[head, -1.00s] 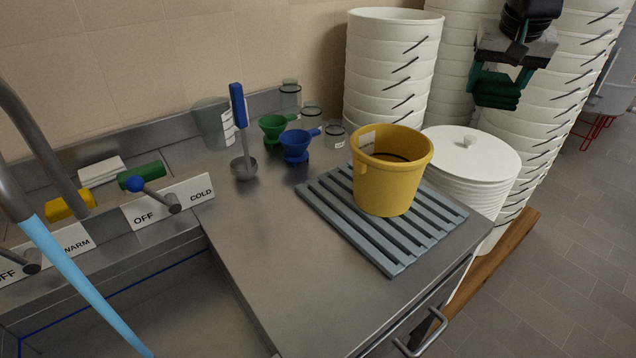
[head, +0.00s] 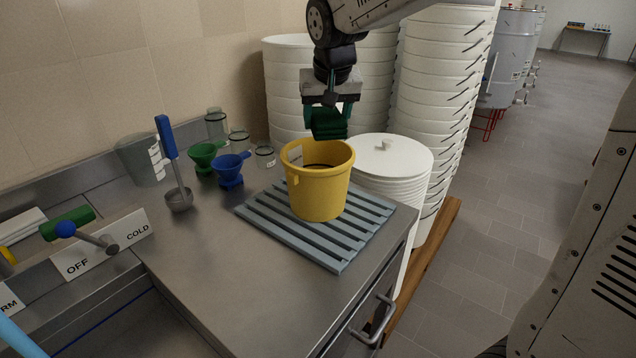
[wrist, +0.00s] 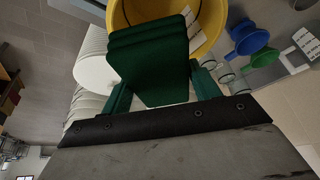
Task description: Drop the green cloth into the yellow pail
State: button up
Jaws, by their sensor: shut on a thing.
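The yellow pail (head: 318,190) stands upright on a grey slatted rack (head: 262,226) on the steel counter. My gripper (head: 331,118) is shut on the dark green cloth (head: 329,128), which is folded in layers. In the head view the cloth shows just above the pail's far rim, apart from it as far as I can tell. In the wrist view the cloth (wrist: 150,62) lies between my green fingers and covers part of the pail (wrist: 207,22). The pail's floor is mostly hidden.
White bucket stacks (head: 440,90) stand behind and right. A lidded white stack (head: 390,160) is beside the counter. Blue (head: 230,170) and green (head: 204,156) funnels, glass jars and a ladle (head: 174,170) stand left of the pail. The front counter is clear.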

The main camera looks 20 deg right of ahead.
jog(key=shift+f, duration=0.5)
jog(key=o, duration=1.1)
jog(key=v, duration=0.7)
jog(key=shift+s+r, duration=0.1)
jog(key=shift+r, duration=0.3)
jog(key=s+d+f+g, duration=0.1)
jog(key=s+f, duration=0.2)
jog(key=s, duration=0.7)
jog(key=s+d+f+n+g, duration=0.1)
jog(key=s+f, duration=0.3)
jog(key=s, duration=0.6)
jog(key=s+d+f+n+g, duration=0.1)
jog(key=s+f, duration=0.3)
jog(key=s, duration=0.6)
jog(key=shift+s+d+f+y, duration=0.2)
jog(key=shift+s+d+y, duration=0.15)
jog(key=shift+d+y, duration=0.1)
